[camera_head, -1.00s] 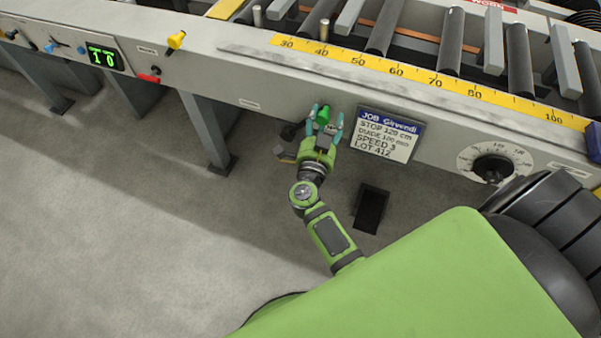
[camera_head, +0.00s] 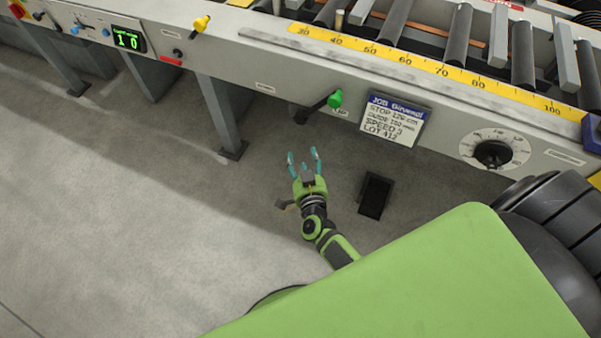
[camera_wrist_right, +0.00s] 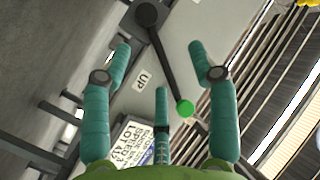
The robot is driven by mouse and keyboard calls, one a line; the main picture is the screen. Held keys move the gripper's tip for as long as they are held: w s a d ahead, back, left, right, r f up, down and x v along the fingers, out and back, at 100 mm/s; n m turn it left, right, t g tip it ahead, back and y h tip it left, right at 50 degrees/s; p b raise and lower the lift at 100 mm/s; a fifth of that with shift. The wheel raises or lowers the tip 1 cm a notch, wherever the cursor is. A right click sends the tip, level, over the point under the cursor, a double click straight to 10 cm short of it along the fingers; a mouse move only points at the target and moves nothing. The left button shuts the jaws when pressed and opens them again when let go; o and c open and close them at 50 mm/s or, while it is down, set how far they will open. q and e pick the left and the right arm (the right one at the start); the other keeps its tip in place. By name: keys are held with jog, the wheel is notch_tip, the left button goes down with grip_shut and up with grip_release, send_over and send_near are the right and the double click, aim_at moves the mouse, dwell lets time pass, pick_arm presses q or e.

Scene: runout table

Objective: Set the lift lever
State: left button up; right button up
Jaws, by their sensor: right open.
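The lift lever is a black arm with a green knob (camera_head: 335,98) on the grey front panel, left of the job card. It slants from its dark pivot up and right to the knob in the head view. In the right wrist view its green knob (camera_wrist_right: 185,108) shows beyond the fingers, beside a small "UP" label (camera_wrist_right: 142,80). My right gripper (camera_head: 303,156) is open and empty, its teal fingers spread, below the lever and apart from it. My left gripper is not in view.
The job card (camera_head: 394,120) is right of the lever, and a round dial (camera_head: 493,153) is farther right. A yellow-tipped switch (camera_head: 200,24) and a green display (camera_head: 128,39) are at left. A dark pedal-like box (camera_head: 374,195) stands on the floor. Open floor lies left of my arm.

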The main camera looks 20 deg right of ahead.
jog(key=shift+n+g+y, duration=0.3)
jog(key=shift+n+y, duration=0.5)
jog(key=shift+n, duration=0.1)
jog(key=shift+s+a+f, duration=0.3)
jog(key=shift+f, duration=0.3)
jog(key=shift+s+a+f, duration=0.25)
jog(key=shift+s+f, duration=0.05)
jog(key=shift+f, duration=0.25)
jog(key=shift+s+a+f, duration=0.3)
jog(key=shift+f, duration=0.3)
